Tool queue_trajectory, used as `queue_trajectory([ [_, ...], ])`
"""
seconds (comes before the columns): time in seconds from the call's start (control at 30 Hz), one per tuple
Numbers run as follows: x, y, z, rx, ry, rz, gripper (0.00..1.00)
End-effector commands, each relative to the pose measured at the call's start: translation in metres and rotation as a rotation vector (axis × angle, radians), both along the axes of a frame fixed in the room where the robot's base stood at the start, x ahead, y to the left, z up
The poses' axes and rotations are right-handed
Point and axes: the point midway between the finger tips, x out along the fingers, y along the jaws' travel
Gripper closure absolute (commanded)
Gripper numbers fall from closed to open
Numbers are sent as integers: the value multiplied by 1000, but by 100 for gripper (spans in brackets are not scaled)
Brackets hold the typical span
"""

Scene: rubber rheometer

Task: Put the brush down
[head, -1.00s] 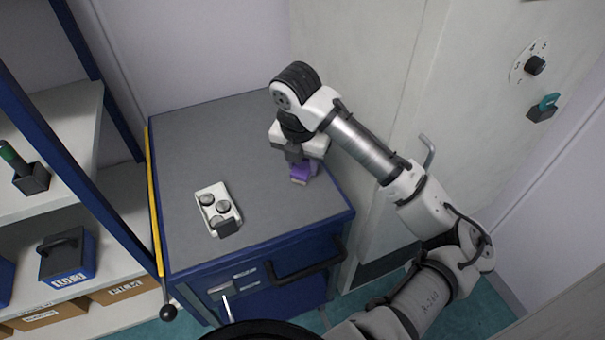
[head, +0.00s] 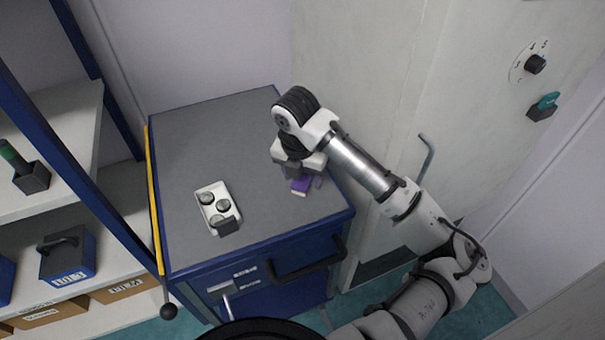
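The brush (head: 301,187) shows as a small purple piece with a pale lower edge, at the right part of the grey cabinet top (head: 250,140). It is directly below my gripper (head: 303,174), which points down there. The gripper and wrist hide most of the brush. It appears to be at or very near the surface, but I cannot tell whether it rests on it. The fingers are mostly hidden, so I cannot tell whether they are shut on the brush or open.
A white tray (head: 211,192) with several round metal pieces and a dark block lies left of the gripper. The wall and grey door (head: 390,120) stand close behind and right of the arm. Shelves (head: 45,190) are at left. The cabinet top's back left is clear.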

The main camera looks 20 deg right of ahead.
Motion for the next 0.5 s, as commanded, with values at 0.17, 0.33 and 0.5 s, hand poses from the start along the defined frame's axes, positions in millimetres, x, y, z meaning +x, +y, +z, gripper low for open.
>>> queue_trajectory([
  [0.17,0,0,0,0,0,0,42],
  [0.33,0,0,8,-1,-1,0,42],
  [0.5,-3,3,39,-4,-3,2,42],
])
